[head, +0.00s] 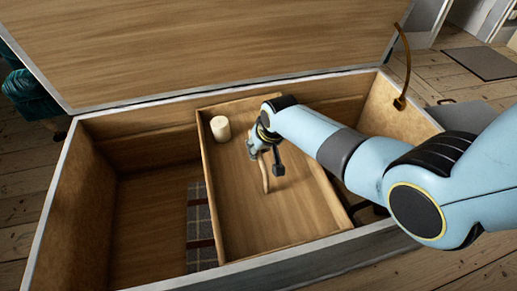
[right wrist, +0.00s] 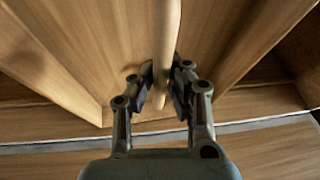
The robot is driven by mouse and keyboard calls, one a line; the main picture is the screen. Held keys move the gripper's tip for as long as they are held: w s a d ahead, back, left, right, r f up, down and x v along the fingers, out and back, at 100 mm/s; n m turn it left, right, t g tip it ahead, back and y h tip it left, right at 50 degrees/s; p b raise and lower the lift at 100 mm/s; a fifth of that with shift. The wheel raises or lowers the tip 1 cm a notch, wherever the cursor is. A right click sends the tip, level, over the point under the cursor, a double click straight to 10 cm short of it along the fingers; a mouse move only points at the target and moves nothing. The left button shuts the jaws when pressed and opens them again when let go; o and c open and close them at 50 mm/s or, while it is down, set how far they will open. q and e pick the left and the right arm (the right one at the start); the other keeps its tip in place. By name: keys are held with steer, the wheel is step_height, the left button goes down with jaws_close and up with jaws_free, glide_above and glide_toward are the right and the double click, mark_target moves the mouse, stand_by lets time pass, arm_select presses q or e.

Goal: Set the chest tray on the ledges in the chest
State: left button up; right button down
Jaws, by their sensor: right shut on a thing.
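The wooden chest tray (head: 235,220) is over the middle and right part of the open chest (head: 62,195), turned a little against the chest's walls. I cannot tell whether it touches the ledges. My right gripper (head: 264,155) is shut on the tray's upright wooden handle (head: 264,178). In the right wrist view the fingers (right wrist: 163,90) close on both sides of the handle (right wrist: 166,40). A ledge (head: 148,133) seems to run along the chest's back inner wall. The front ledge is hidden. My left gripper is not in view.
A cream candle-like cylinder (head: 220,128) stands in the tray's back left corner. A folded plaid cloth (head: 199,222) lies on the chest floor, partly under the tray. The raised lid (head: 215,45) stands behind, with a brown strap (head: 406,70) at right. The chest's left part is empty.

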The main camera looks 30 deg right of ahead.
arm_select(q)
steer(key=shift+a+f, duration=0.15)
arm_select(e)
steer(key=shift+w+f, duration=0.1)
steer(key=shift+f, duration=0.05)
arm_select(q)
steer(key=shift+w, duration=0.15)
arm_select(e)
steer(key=shift+f, duration=0.15)
steer(key=shift+f+b, duration=0.1)
steer(key=shift+b, duration=0.2)
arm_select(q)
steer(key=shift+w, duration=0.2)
arm_select(e)
steer(key=c, duration=1.4)
jaws_free()
steer(key=shift+o, duration=0.6)
steer(key=shift+s+f, duration=0.2)
steer(key=shift+s, duration=0.1)
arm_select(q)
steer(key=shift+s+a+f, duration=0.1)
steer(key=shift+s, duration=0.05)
arm_select(e)
steer(key=v, duration=1.2)
steer(key=shift+w+r, duration=0.15)
steer(key=shift+w, duration=0.1)
